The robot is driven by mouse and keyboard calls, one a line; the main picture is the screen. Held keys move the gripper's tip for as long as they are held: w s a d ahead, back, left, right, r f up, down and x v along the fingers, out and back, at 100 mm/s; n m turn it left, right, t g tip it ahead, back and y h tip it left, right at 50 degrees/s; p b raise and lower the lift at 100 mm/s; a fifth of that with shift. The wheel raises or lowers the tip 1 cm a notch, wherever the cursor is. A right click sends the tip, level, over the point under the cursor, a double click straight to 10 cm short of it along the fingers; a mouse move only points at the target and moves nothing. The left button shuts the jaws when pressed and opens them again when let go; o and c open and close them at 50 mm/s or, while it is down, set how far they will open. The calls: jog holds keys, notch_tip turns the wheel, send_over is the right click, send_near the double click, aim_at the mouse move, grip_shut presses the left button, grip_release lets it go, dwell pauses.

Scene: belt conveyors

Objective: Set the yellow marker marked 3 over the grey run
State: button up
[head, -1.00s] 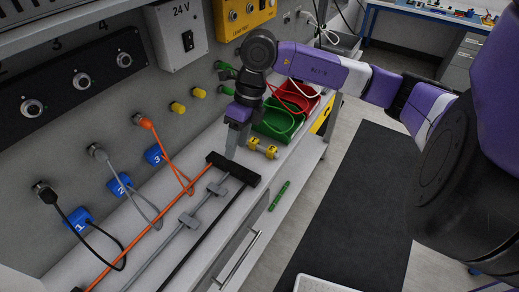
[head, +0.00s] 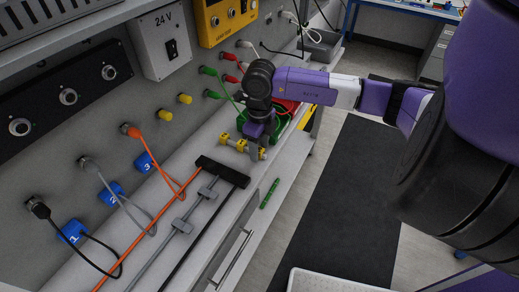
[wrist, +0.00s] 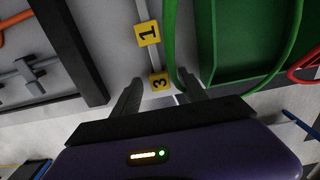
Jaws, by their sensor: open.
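The yellow marker marked 3 (wrist: 160,84) lies on the pale bench top, between the open finger tips of my gripper (wrist: 158,92) in the wrist view. In the head view it is the rightmost yellow piece (head: 262,154), just below my gripper (head: 257,146), which partly covers the area. The yellow marker marked 1 (wrist: 148,33) lies beside it, further from my fingers. The grey run (head: 158,259) goes along the bench between the orange and black runs, with grey clips (head: 182,226) on it, up to a black block (head: 221,171).
A green bin (wrist: 240,45) with a green cable stands close to the right of my fingers. A red bin is behind it. A green pen-like piece (head: 269,193) lies near the bench edge.

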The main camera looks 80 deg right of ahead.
jog(key=shift+f, duration=0.15)
jog(key=shift+c, duration=0.2)
grip_shut()
notch_tip(320, 180, up, 20)
jog(key=b, duration=0.3)
jog(key=shift+b, duration=0.3)
